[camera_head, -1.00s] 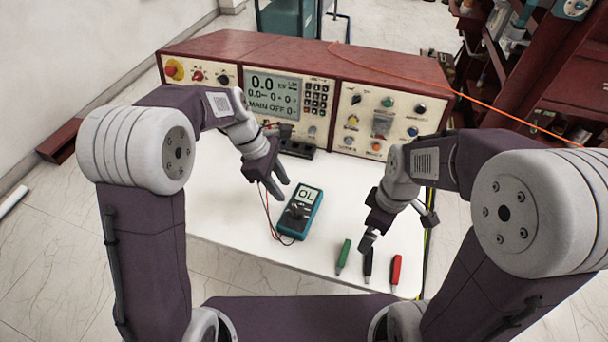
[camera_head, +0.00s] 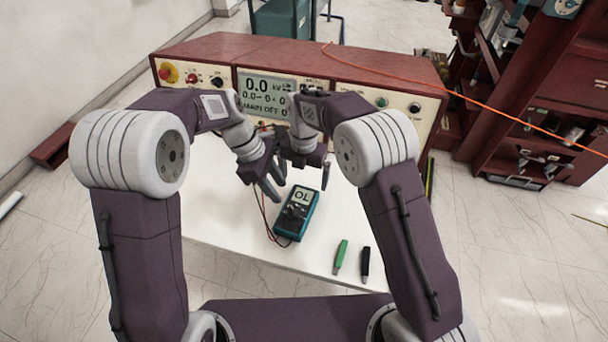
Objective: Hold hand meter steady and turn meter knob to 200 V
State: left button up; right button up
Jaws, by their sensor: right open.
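The hand meter (camera_head: 313,204) is a teal handheld unit lying on the white table, with "OL" on its display and a dark round knob (camera_head: 294,212) on its face. My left gripper (camera_head: 273,182) is just left of the meter's top end, its fingers apart and nothing seen between them. My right gripper (camera_head: 304,172) is open and empty above and behind the meter's display end, close beside the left gripper. Neither is clearly touching the meter. The knob's setting is too small to read.
A green clip (camera_head: 341,256) and a black clip (camera_head: 365,263) lie on the table (camera_head: 215,215) to the right of the meter. A red-cased test console (camera_head: 410,72) stands along the back. Thin red and black leads run left of the meter.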

notch_tip(320, 180, down, 9)
jog(key=shift+r, duration=0.15)
jog(key=c, duration=1.8)
pick_arm(q)
jog(key=o, duration=0.4)
jog(key=shift+a+f, duration=0.1)
jog(key=shift+c, duration=0.2)
pick_arm(e)
jog(key=shift+c, duration=0.5)
pick_arm(q)
jog(key=shift+o, duration=0.6)
jog(key=s+a+f+n+g+h, duration=0.1)
jog(key=s+a+f+n+h, duration=0.1)
jog(key=s+a+f+h, duration=0.1)
jog(key=shift+s+f+h, duration=0.7)
jog(key=shift+s+f, duration=0.05)
jog(key=shift+s, duration=0.35)
pick_arm(e)
jog(key=shift+r, duration=0.1)
pick_arm(q)
jog(key=n+t+h, duration=0.4)
jog(key=n+t, duration=0.1)
jog(key=t, duration=0.2)
send_near(293, 210)
jog(key=x, duration=0.8)
jog(key=shift+w+d+f, duration=0.1)
jog(key=shift+d+f, duration=0.05)
jog(key=shift+d, duration=0.05)
